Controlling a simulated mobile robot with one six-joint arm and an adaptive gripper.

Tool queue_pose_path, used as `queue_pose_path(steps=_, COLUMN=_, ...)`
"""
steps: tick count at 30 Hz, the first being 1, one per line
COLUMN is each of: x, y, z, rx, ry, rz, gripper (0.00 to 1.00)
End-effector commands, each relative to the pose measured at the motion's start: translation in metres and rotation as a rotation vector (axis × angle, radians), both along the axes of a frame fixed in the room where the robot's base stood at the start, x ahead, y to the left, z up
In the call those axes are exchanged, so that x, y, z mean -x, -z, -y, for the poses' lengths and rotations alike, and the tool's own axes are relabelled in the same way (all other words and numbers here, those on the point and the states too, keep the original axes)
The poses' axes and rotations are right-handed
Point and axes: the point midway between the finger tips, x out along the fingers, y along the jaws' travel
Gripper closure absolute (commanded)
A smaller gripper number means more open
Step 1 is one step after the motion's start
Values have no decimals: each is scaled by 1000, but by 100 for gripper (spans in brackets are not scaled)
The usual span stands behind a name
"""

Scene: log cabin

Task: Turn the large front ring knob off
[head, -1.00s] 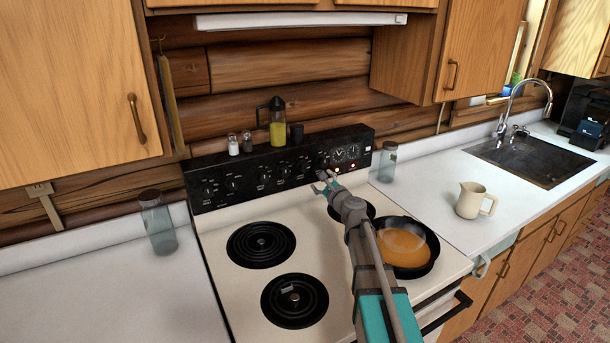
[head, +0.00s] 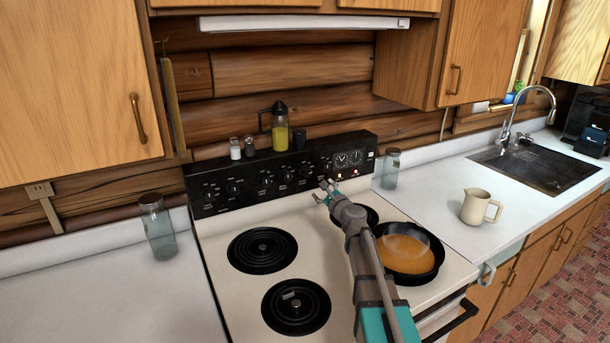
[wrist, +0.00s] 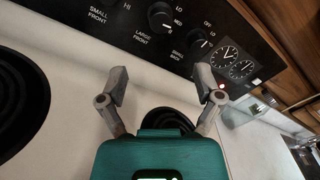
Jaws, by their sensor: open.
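The large front knob (wrist: 160,16) is a round black knob on the stove's black control panel, beside the printed words LARGE FRONT in the wrist view. It also shows in the head view (head: 305,171). A light mark shows on its lower right side. My gripper (wrist: 160,77) is open and empty, its two grey fingers spread over the white stove top, apart from the knob and short of the panel. In the head view my gripper (head: 325,191) is just in front of the panel, below and slightly right of the knob.
Another knob (wrist: 200,45) sits right of the large front one, near the dials. A red light (wrist: 221,86) glows on the panel. A black pan (head: 408,254) sits on the front right burner. A yellow-filled bottle (head: 280,134) and shakers stand atop the panel.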

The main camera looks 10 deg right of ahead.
Motion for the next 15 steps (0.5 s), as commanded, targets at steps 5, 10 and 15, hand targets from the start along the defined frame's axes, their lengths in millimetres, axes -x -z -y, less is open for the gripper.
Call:
queue_pose_path(steps=5, x=-24, y=0, z=-5, rx=0, ry=0, rz=0, gripper=16)
queue_pose_path(steps=10, x=-49, y=0, z=-12, rx=0, ry=-1, rz=0, gripper=16)
queue_pose_path(steps=15, x=-75, y=0, z=-18, rx=0, ry=0, rz=0, gripper=16)
